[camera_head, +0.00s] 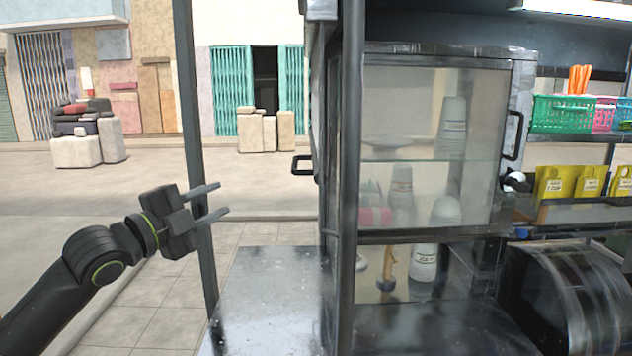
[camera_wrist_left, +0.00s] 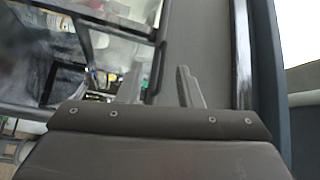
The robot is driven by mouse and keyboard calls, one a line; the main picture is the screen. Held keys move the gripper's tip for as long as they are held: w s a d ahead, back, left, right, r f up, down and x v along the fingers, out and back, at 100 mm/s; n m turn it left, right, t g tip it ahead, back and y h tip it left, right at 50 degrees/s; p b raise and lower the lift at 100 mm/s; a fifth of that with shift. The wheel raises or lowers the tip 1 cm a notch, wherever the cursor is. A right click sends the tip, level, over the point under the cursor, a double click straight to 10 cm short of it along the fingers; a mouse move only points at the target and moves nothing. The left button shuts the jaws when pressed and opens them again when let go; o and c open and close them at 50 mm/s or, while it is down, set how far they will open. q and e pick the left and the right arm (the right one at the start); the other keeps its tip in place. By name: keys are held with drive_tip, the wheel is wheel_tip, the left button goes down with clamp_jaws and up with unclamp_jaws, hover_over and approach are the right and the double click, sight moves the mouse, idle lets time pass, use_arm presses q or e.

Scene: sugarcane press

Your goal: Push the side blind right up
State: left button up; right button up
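My left gripper (camera_head: 222,198) reaches in from the left, beside the thin dark upright post (camera_head: 190,120). Its two fingers are spread with a gap between them and nothing held. The fingers also show in the left wrist view (camera_wrist_left: 160,88), apart and empty. I cannot make out for sure which part is the right side blind; no blind is clearly seen in either view. My right gripper is not in view.
A dark metal counter (camera_head: 265,300) lies right of my gripper. Open pavement (camera_head: 255,185) lies beyond.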

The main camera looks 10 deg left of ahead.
sight(295, 161)
use_arm(q)
drive_tip(key=shift+w+d+r+m+g+h+p, duration=0.1)
drive_tip(key=shift+w+d+r+m+h+p, duration=0.25)
drive_tip(key=shift+w+d+r+p, duration=1.15)
drive_tip(key=shift+w+d+f+m+g+h+p, duration=0.15)
drive_tip(key=shift+w+d+m+p, duration=0.5)
drive_tip(key=shift+w+d, duration=2)
drive_tip(key=shift+w+d+r+m+g+h+p, duration=0.1)
drive_tip(key=shift+w+d+r+m+h+p, duration=0.2)
drive_tip(key=shift+w+d+r+p, duration=1.25)
drive_tip(key=shift+w+d+f+b, duration=0.15)
drive_tip(key=shift+w+f+b, duration=0.15)
drive_tip(key=shift+w+f, duration=0.45)
clamp_jaws()
